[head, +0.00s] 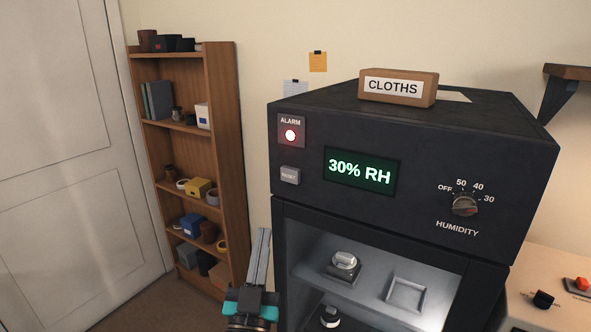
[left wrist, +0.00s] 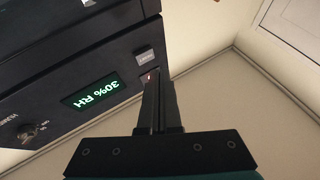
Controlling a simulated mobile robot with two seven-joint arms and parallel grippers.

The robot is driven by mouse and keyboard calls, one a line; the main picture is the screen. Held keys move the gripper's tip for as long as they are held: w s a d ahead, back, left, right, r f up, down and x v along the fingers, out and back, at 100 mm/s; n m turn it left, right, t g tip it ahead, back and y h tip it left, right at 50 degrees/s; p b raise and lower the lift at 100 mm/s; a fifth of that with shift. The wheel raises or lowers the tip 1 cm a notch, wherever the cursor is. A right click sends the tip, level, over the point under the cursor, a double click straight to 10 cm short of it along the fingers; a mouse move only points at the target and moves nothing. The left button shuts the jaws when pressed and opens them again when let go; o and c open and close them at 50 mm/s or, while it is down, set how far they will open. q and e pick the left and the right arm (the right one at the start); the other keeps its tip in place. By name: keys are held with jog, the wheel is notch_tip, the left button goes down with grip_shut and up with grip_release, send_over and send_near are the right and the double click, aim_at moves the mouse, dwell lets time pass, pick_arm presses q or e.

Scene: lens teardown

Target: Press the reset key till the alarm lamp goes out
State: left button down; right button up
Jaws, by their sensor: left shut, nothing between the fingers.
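The dark cabinet (head: 420,130) has an alarm lamp (head: 290,135) that glows red at its upper left. The square grey reset key (head: 290,175) sits just below the lamp. In the left wrist view the picture is turned over; the reset key (left wrist: 146,58) shows near the panel's edge, and the fingers partly cover the lamp (left wrist: 150,77). My left gripper (head: 263,232) is shut and empty, pointing up, below and left of the key, apart from it in the head view. It also shows in the left wrist view (left wrist: 157,76). My right gripper is not in view.
The display (head: 361,171) reads 30% RH, and the humidity knob (head: 464,204) is at the panel's right. A cloths box (head: 398,87) lies on top. The lit chamber (head: 375,272) below holds lens parts. A bookshelf (head: 222,120) stands left, with open space between.

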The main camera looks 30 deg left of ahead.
pick_arm(q)
notch_tip(320, 180, up, 6)
jog(key=s+a+n+y, duration=0.1)
jog(key=n+y, duration=0.1)
jog(key=shift+a+r+y+p, duration=0.25)
jog(key=shift+a+y+p, duration=0.1)
jog(key=shift+a+y, duration=0.05)
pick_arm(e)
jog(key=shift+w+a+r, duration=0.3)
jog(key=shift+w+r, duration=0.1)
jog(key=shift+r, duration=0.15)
pick_arm(q)
jog(key=b, duration=0.2)
send_near(290, 175)
jog(key=w+a+r, duration=0.2)
jog(key=a+r, duration=0.2)
jog(key=shift+w+d, duration=0.15)
jog(key=shift+w, duration=0.45)
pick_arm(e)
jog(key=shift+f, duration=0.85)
pick_arm(q)
jog(key=shift+w+r, duration=0.1)
jog(key=shift+w, duration=0.3)
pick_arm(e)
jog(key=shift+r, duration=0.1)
